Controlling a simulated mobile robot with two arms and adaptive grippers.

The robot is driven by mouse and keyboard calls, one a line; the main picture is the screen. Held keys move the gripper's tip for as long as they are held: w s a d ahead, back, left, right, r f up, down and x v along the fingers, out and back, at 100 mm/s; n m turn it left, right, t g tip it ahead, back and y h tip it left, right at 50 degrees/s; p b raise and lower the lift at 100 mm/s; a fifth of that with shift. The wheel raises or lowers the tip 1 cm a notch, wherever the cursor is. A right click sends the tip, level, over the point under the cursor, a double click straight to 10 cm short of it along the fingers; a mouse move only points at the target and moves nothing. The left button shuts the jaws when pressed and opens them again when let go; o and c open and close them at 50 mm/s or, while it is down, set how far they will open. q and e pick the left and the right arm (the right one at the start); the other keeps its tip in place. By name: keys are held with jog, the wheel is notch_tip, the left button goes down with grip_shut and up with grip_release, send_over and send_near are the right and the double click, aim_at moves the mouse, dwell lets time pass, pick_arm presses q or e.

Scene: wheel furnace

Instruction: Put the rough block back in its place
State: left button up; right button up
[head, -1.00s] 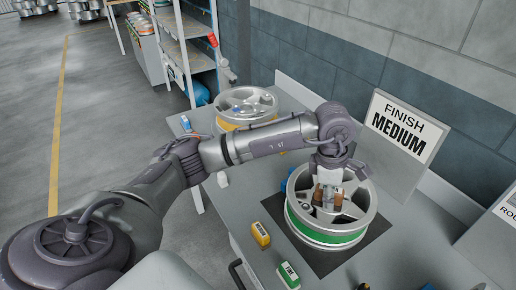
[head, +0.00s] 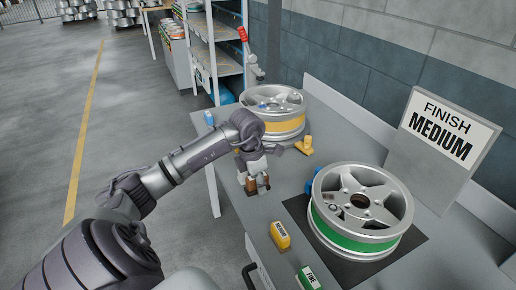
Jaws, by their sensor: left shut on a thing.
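My left gripper (head: 257,187) is over the near-left part of the grey bench, left of the green-banded wheel. Its brown-tipped fingers are shut on a small block, mostly hidden between them. No label shows on it; I take it for the rough block, since the two labelled blocks on the bench read otherwise. Those are a yellow block marked MEDIUM (head: 281,235) and a green block marked FINE (head: 308,278), near the front edge. I cannot tell whether the held block touches the bench. My right gripper is not in view.
The green-banded wheel (head: 324,222) lies on a dark mat (head: 409,247). A yellow-banded wheel (head: 285,127) sits farther back, with a small yellow object (head: 303,146) by it. A FINISH MEDIUM sign (head: 448,128) stands at the back right. Shelving (head: 215,58) stands beyond the bench.

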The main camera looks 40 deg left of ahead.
aim_at(260, 205)
pick_arm(q)
notch_tip(260, 205, down, 6)
jog(key=shift+f+p, duration=0.1)
jog(key=shift+p, duration=0.35)
jog(key=shift+f, duration=0.3)
jog(key=shift+f, duration=0.2)
jog(key=o, duration=1)
jog(key=shift+r, duration=0.1)
